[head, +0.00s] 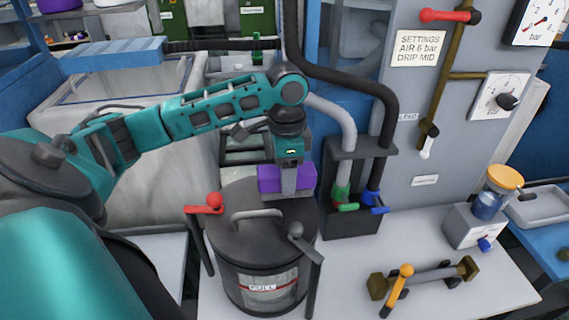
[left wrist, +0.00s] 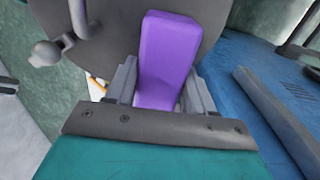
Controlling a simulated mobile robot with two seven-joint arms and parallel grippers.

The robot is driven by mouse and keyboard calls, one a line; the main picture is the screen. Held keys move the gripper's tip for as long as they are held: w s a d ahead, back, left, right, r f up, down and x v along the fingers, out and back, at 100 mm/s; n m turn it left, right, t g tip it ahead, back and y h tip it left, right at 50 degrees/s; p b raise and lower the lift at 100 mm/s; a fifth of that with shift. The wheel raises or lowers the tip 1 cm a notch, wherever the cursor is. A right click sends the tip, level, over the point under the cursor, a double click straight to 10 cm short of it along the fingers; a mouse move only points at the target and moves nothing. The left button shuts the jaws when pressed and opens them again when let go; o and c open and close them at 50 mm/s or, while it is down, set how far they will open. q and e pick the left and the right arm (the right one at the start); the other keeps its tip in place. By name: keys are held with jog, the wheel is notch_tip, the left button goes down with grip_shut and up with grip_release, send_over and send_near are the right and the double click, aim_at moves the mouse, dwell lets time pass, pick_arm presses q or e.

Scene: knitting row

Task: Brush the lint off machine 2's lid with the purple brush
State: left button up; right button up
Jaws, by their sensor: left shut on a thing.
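My left gripper (head: 289,182) is shut on the purple brush (head: 267,180), which shows as a plain purple block on both sides of the fingers. In the left wrist view the brush (left wrist: 166,55) sits between the two grey fingers (left wrist: 160,88). The brush is over the back part of a round dark grey lid (head: 232,198) with a curved handle; I cannot tell whether it touches the lid. The lid tops a drum (head: 262,288) labelled FULL. I see no number on it and no clear lint. My right gripper is out of view.
Hoses with a green valve (head: 344,206) and a blue valve (head: 376,203) stand to the right. An orange-handled bar (head: 402,275) and an orange-capped jar (head: 493,200) are on the white bench.

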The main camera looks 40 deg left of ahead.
pick_arm(q)
jog(key=shift+r, duration=3.05)
jog(key=shift+r, duration=1.5)
